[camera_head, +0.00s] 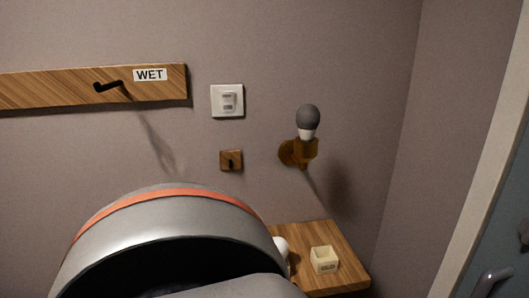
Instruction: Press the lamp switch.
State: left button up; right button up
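The lamp switch (227,101) is a white square plate with a small rocker in its middle, mounted on the grey wall near the centre of the head view. To its lower right is the wall lamp (303,139), with a wooden holder and a round bulb that looks dark grey and unlit. Nothing covers the switch or the lamp, and nothing touches the switch. Neither of my grippers is in view.
A wooden rail (60,87) with a dark hook and a "WET" label is left of the switch. A small wooden hook plate (231,160) is below it. A wooden shelf (315,235) at bottom right holds a small cream box (324,260). A door (505,240) is at right.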

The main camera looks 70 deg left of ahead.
aim_at(227, 97)
jog(key=u, duration=2)
jog(key=l, duration=0.15)
jog(key=k+u, duration=0.05)
